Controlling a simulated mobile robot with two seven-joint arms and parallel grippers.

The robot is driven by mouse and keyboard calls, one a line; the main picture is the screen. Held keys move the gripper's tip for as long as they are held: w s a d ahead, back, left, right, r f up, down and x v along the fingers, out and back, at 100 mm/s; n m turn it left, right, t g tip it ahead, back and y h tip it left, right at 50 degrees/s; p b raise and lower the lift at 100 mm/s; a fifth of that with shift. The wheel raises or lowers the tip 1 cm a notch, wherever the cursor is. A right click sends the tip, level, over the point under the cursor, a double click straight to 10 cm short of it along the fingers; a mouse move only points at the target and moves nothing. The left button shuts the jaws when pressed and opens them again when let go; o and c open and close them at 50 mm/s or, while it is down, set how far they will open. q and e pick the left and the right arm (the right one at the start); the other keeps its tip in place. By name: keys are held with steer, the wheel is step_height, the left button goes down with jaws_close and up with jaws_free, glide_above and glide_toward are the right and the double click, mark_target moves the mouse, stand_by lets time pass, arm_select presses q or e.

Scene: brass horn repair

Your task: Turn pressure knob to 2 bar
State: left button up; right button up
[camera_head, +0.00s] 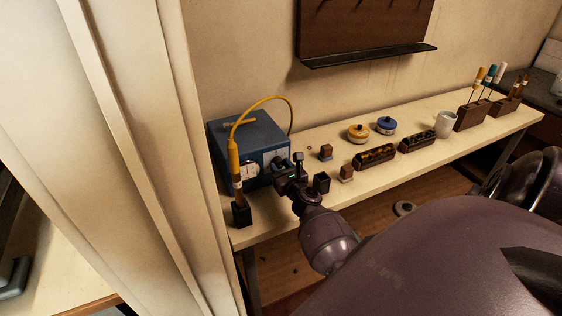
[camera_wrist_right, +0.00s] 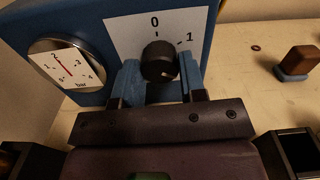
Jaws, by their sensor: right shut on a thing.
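The blue pressure unit (camera_head: 248,150) stands at the left end of the bench. In the right wrist view, its black pressure knob (camera_wrist_right: 158,60) sits in front of a white scale plate (camera_wrist_right: 122,32), where "0" is above the knob and "1" to its upper right. My right gripper (camera_wrist_right: 160,78) has one blue fingertip on each side of the knob and is shut on it. The knob's pointer is not clear. A round gauge (camera_wrist_right: 66,66), marked "bar", has a thin red needle. In the head view, my right gripper (camera_head: 286,170) hides the knob. My left gripper is out of view.
A yellow-handled torch with a hose (camera_head: 233,155) stands in a black holder (camera_head: 241,214) at the unit's left front. Small blocks (camera_head: 326,152), dark trays (camera_head: 376,157), two round tins (camera_head: 358,133) and a mug (camera_head: 446,124) stand to the right along the bench.

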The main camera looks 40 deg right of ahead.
steer(key=shift+f, duration=0.1)
steer(key=o, duration=0.9)
steer(key=v, duration=1)
steer(key=shift+s+a, duration=0.1)
steer(key=shift+s, duration=0.3)
